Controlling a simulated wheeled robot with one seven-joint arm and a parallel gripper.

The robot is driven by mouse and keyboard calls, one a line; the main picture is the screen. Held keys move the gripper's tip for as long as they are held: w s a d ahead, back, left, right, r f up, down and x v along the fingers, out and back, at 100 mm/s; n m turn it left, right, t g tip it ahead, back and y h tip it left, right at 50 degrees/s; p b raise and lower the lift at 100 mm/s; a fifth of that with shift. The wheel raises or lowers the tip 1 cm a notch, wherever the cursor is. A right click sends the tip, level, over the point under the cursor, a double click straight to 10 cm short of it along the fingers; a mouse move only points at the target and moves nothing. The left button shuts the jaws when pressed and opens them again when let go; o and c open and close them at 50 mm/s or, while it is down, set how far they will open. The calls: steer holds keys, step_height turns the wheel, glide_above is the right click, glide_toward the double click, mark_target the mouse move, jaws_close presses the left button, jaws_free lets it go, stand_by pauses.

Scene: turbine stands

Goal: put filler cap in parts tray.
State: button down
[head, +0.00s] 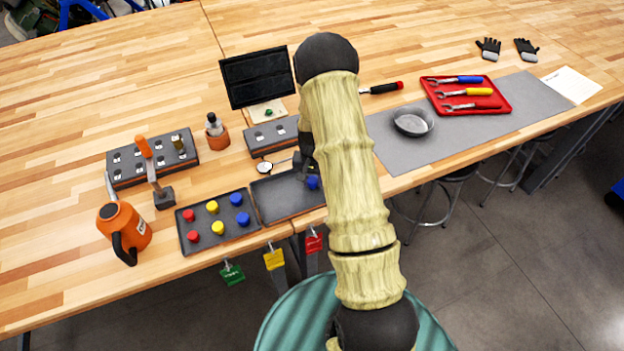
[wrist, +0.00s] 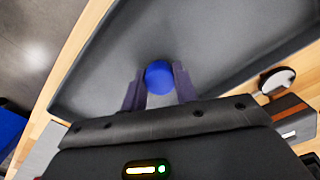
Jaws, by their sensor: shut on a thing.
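A blue filler cap (wrist: 159,77) is held between the two fingers of my gripper (wrist: 158,88) in the wrist view. In the head view the blue cap (head: 313,183) shows beside my forearm, and my gripper (head: 306,172) is partly hidden by the arm. The cap is over the dark grey parts tray (head: 274,206), near its right part, which otherwise looks empty. The tray floor (wrist: 225,35) fills much of the wrist view. I cannot tell whether the cap touches the floor.
A second tray (head: 209,239) with red, yellow and blue caps stands just left. An orange can (head: 123,231), a hammer (head: 160,190) and a socket block (head: 130,166) are farther left. A round mirror (head: 264,167) lies behind the parts tray. A metal bowl (head: 413,121) is right.

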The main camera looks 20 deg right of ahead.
mark_target(312, 180)
steer(key=shift+f+b, duration=0.3)
steer(key=shift+f, duration=0.1)
steer(key=c, duration=0.8)
jaws_free()
steer(key=shift+c, duration=0.2)
steer(key=shift+r, duration=0.1)
steer(key=shift+r+p, duration=2.3)
steer(key=shift+r, duration=1.2)
